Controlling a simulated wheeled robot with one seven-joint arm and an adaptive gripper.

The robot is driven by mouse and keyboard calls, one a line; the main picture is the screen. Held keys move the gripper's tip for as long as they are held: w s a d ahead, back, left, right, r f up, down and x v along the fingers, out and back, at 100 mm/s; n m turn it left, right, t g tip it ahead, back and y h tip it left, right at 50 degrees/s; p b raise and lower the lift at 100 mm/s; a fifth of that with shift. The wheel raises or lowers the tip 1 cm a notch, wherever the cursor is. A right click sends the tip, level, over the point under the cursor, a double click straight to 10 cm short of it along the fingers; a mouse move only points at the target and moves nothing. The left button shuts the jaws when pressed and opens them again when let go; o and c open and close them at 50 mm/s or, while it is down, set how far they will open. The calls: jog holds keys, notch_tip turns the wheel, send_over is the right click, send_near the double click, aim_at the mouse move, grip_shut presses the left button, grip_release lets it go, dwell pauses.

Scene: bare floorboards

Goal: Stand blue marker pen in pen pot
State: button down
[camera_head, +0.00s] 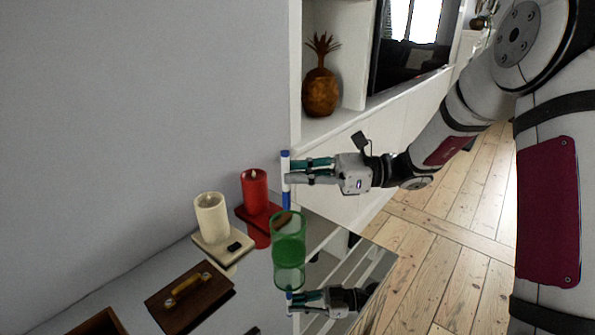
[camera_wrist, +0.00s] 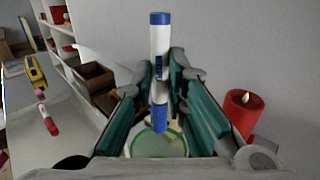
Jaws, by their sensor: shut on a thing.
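The blue marker pen (camera_head: 286,185) is white with blue ends and stands upright in my gripper (camera_head: 289,172). In the wrist view the marker (camera_wrist: 160,45) sits between the two fingertips (camera_wrist: 161,84), which are shut on it. The pen pot (camera_head: 288,246) is a see-through green cup on the glossy tabletop, just below the marker in the head view. The marker's lower end is at the height of the pot's rim there. In the wrist view the pot's rim (camera_wrist: 158,145) shows behind and below the marker's lower end. I cannot tell whether the tip is inside the rim.
A red candle (camera_head: 254,190) and a cream candle (camera_head: 211,216) stand on blocks left of the pot. A brown wooden case (camera_head: 189,297) lies nearer. In the wrist view a yellow object (camera_wrist: 35,76) and a red-and-white object (camera_wrist: 48,119) lie at left. A wall stands behind.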

notch_tip(320, 180, down, 9)
jog(key=b, duration=0.4)
dwell(0.6)
jog(key=c, duration=1.5)
grip_release()
jog(key=shift+d, duration=0.15)
jog(key=d, duration=1.1)
jog(key=shift+s+d, duration=0.1)
jog(key=shift+d, duration=0.3)
